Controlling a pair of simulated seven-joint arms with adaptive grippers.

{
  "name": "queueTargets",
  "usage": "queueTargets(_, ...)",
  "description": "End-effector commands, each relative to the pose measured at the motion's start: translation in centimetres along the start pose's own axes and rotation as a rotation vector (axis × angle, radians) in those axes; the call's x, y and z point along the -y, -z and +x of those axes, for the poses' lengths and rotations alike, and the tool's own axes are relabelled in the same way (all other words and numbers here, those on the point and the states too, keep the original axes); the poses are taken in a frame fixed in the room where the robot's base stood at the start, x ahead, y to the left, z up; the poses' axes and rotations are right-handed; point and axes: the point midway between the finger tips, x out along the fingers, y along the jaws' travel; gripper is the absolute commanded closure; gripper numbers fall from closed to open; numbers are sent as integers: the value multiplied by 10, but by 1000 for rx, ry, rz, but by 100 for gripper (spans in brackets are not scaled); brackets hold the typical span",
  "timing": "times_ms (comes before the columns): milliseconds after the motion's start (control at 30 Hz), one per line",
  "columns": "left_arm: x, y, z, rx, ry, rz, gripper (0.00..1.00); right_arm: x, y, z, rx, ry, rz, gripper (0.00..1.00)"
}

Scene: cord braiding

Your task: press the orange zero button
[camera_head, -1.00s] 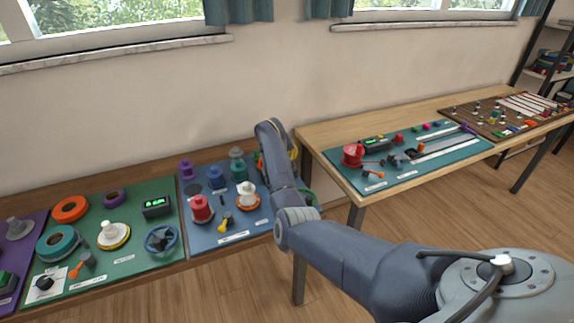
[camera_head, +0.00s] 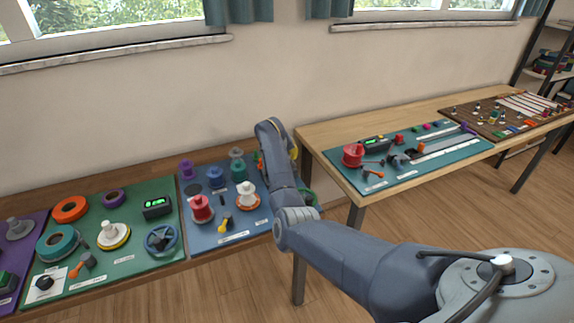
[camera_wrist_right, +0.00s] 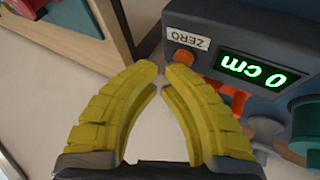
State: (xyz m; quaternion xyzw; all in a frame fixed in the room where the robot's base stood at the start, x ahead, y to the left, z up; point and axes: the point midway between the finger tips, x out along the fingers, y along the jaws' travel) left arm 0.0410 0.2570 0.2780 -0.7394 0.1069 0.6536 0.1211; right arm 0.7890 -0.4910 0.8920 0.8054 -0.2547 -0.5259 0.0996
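The orange zero button (camera_wrist_right: 184,58) sits on a dark blue box (camera_wrist_right: 225,25) in the right wrist view, beside a white label reading ZERO (camera_wrist_right: 188,39). The box's green display (camera_wrist_right: 262,72) reads 0 cm, upside down in this view. My right gripper (camera_wrist_right: 163,70) has yellow fingers with their tips drawn together, a narrow gap showing between them. The right fingertip appears just below the button; I cannot tell whether it touches. In the head view only a bit of the right gripper's yellow (camera_head: 294,152) shows, and my arm hides the button. My left gripper is not in view.
A blue mat (camera_head: 205,228) with spools lies left of my right arm, beside a green mat (camera_head: 130,268) with spools and another display box (camera_head: 157,207). A second table (camera_head: 310,136) with a teal mat (camera_head: 405,180) stands to the right. The wall is behind.

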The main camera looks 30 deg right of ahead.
Motion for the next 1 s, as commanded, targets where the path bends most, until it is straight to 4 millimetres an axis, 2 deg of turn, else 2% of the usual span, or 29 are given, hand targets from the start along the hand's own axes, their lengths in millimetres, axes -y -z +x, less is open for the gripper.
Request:
queueTargets(200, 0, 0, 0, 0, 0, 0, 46, -3, 4, -7, 0, 0, 0, 100)
queueTargets(667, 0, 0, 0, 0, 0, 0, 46, -5, 6, -10, -1, 0, 1, 100)
queueTargets(1000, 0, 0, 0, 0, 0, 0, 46, -14, 16, -28, -2, 1, 1, 100)
